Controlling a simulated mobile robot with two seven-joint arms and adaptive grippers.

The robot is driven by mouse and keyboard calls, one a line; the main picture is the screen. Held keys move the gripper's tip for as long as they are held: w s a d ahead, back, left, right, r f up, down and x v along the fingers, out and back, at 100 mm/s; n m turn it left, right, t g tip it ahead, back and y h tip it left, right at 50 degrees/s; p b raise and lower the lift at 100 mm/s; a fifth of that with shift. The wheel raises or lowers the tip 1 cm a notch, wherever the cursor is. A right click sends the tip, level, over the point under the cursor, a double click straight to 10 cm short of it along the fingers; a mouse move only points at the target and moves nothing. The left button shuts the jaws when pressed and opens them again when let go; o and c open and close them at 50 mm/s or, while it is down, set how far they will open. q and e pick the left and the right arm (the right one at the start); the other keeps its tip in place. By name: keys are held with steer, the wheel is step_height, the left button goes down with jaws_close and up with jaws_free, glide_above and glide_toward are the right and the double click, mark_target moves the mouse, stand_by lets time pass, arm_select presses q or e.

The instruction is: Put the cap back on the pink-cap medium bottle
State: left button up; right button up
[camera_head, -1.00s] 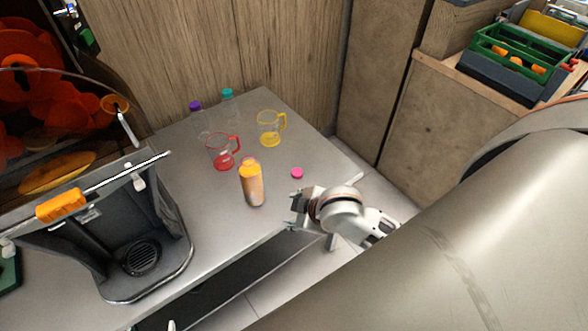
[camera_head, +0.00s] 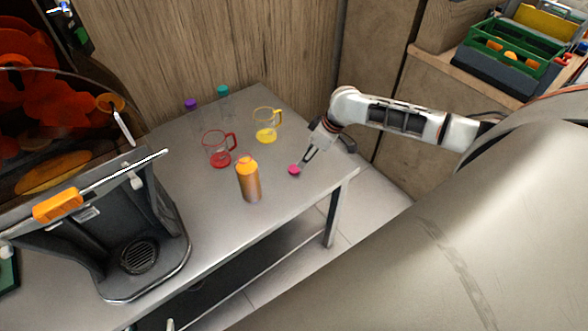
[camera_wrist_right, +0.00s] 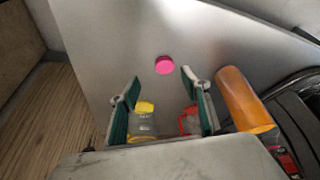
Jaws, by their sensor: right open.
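The pink cap (camera_head: 294,170) lies on the grey table near its right side. In the right wrist view, the pink cap (camera_wrist_right: 165,65) is just beyond the fingertips, between their lines. My right gripper (camera_head: 324,152) points down beside the cap in the head view. It is open and empty; both fingers show in the wrist view (camera_wrist_right: 161,76). The orange-filled bottle (camera_head: 250,185) stands upright to the left of the cap, with no pink cap on it. It also shows in the wrist view (camera_wrist_right: 243,100). My left gripper is not in view.
A red mug (camera_head: 218,153) and a yellow mug (camera_head: 265,130) stand behind the bottle. Clear bottles with a purple cap (camera_head: 190,104) and a teal cap (camera_head: 223,90) stand farther back. The juicer (camera_head: 140,225) is at left. The table's front right is clear.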

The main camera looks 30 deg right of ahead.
mark_target(294, 168)
steer(key=shift+f, duration=0.1)
steer(key=shift+x, duration=1.25)
steer(key=shift+a, duration=0.15)
steer(key=f, duration=0.1)
steer(key=w+a+f, duration=0.1)
steer(key=w+f+b, duration=0.1)
steer(key=shift+a+f, duration=0.35)
steer(key=shift+a, duration=0.05)
steer(key=shift+f, duration=0.35)
steer(key=c, duration=0.8)
